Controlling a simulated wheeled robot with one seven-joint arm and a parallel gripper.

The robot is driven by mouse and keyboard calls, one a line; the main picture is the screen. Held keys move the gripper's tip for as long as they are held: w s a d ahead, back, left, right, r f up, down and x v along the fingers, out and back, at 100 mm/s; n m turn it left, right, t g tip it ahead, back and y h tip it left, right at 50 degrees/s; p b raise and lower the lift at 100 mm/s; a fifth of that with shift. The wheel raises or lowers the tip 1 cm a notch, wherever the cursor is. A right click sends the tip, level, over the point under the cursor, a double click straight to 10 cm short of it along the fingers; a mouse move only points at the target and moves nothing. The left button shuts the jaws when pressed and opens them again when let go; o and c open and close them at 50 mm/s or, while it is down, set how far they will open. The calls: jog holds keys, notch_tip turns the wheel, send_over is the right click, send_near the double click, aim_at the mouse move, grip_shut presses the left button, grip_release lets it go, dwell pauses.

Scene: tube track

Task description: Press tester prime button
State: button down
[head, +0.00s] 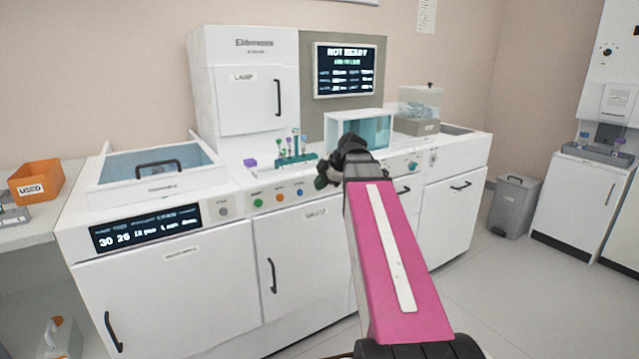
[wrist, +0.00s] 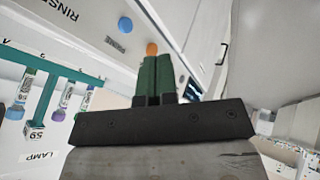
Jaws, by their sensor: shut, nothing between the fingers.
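The white tester (head: 245,100) stands at the back, with a LAMP door and a screen (head: 344,69) reading NOT READY. Its front panel carries a green button (head: 258,202), an orange button (head: 279,198) and a blue button (head: 300,192); their labels are too small to read in the head view. My gripper (head: 321,182) is shut and empty, just right of the blue button. In the wrist view, the green fingers (wrist: 155,78) are together, with the orange button (wrist: 151,49) just beyond their tips and the blue button (wrist: 125,24) near the word RINSE. I cannot tell whether they touch.
A teal rack (head: 295,159) of capped tubes stands on the counter behind the buttons. A clear-sided box (head: 360,130) is right of it. A lidded basin (head: 155,170) and a display panel (head: 146,228) are at left. A grey bin (head: 514,205) stands at right.

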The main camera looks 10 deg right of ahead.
aim_at(301, 191)
jog(key=w+a+f, duration=0.1)
jog(key=f, duration=0.1)
jog(key=w+a+f, duration=0.1)
jog(key=w+f, duration=0.1)
jog(key=w+a+f, duration=0.1)
jog(key=w+f, duration=0.1)
jog(key=shift+w+a, duration=0.2)
jog(key=shift+a, duration=0.2)
jog(key=shift+w+a, duration=0.25)
jog(key=shift+w, duration=0.45)
jog(key=shift+w+a+r, duration=0.15)
jog(key=shift+w+a, duration=0.05)
jog(key=shift+w, duration=0.8)
